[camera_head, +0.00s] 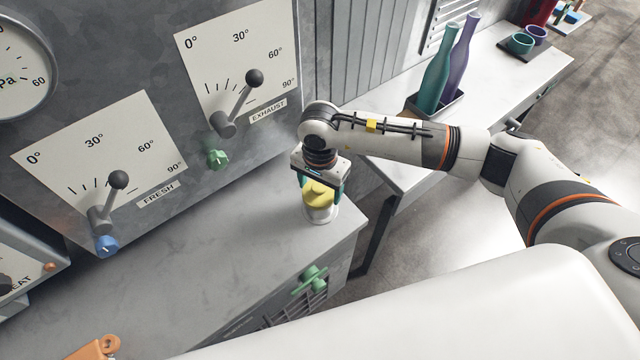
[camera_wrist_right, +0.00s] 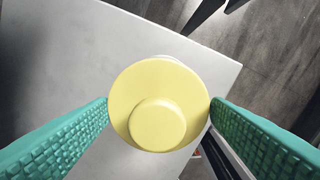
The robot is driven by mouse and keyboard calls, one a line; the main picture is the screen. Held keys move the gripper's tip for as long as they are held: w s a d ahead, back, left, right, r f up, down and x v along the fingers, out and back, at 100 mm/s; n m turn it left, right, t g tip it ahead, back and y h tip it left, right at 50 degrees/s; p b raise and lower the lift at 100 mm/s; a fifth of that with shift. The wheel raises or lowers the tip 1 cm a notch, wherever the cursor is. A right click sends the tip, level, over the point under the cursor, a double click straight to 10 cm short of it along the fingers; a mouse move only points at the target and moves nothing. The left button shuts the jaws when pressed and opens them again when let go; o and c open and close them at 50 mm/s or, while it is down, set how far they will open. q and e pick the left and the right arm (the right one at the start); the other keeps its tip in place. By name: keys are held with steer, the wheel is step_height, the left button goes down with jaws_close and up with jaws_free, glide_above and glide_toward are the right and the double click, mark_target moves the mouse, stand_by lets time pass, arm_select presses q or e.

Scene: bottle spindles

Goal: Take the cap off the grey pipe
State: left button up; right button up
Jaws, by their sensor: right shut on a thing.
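A yellow cap (camera_head: 318,193) sits at the top of a short pale grey pipe (camera_head: 321,215) near the right corner of the grey counter. My right gripper (camera_head: 320,184) reaches down from above with its teal finger pads on either side of the cap. In the right wrist view the round, stepped yellow cap (camera_wrist_right: 160,105) fills the space between the two pads, and both touch its rim. The right gripper is shut on the cap. The cap hides most of the pipe, and I cannot tell whether the two are apart. My left gripper is not in view.
A panel behind the counter (camera_head: 215,235) carries two levers, FRESH (camera_head: 105,200) and EXHAUST (camera_head: 240,105). A green valve (camera_head: 310,280) sticks out of the counter's front. An orange part (camera_head: 95,348) shows at bottom left. Teal and purple bottles (camera_head: 437,80) stand on another table.

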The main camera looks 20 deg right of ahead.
mark_target(320, 187)
steer(key=o, duration=0.4)
steer(key=shift+c, duration=0.2)
steer(key=shift+r+p, duration=0.4)
steer(key=shift+r, duration=1.1)
steer(key=shift+r+p, duration=0.7)
steer(key=shift+r, duration=1.3)
